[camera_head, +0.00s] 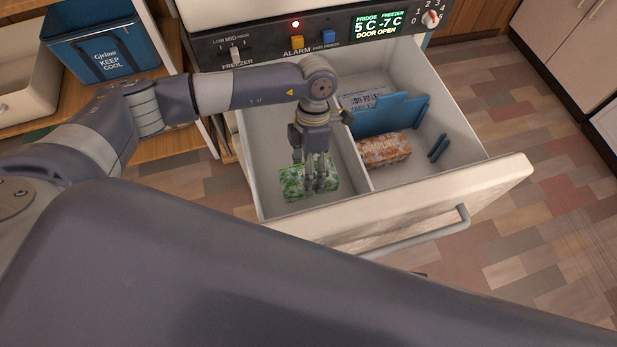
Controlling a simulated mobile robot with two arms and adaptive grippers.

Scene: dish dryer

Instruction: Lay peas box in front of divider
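A green patterned box (293,182), which looks like the peas box, lies in the left compartment of the open freezer drawer, near its front wall. My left gripper (318,186) points down over the right part of this box and hides some of it. I cannot tell whether its fingers are around the box or only above it. A blue divider (390,115) stands across the right compartment. An orange dumplings box (384,149) lies in front of it. My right gripper is not in view.
A white partition (351,150) separates the drawer's two compartments. A pale printed package (364,98) lies behind the blue divider. Small blue pieces (438,148) are at the right wall. The drawer front (420,205) has a grey handle. A blue cooler (103,45) stands upper left.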

